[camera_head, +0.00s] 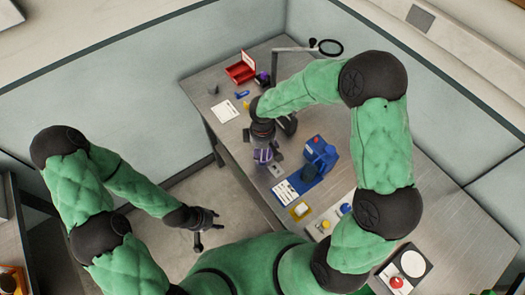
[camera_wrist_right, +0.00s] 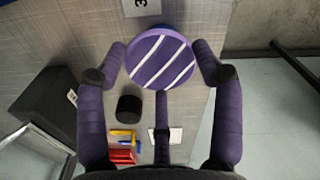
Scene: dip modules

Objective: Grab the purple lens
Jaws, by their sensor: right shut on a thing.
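The purple lens (camera_wrist_right: 161,57) is a round disc with white diagonal stripes, seen large in the right wrist view. My right gripper (camera_wrist_right: 161,65) has its fingers on either side of the disc and is shut on it. In the head view the purple lens (camera_head: 262,155) shows small below my right gripper (camera_head: 263,143), over the left edge area of the table. I cannot tell how far it is above the surface. My left gripper (camera_head: 207,227) is open and empty over the floor, away from the table.
The grey table (camera_head: 450,225) holds a red box (camera_head: 241,69) at the back, a white sheet (camera_head: 224,111), a blue device (camera_head: 319,157) right of my right gripper, and a magnifier lamp (camera_head: 329,47). A black cylinder (camera_wrist_right: 129,108) and a dark block (camera_wrist_right: 46,102) show in the wrist view.

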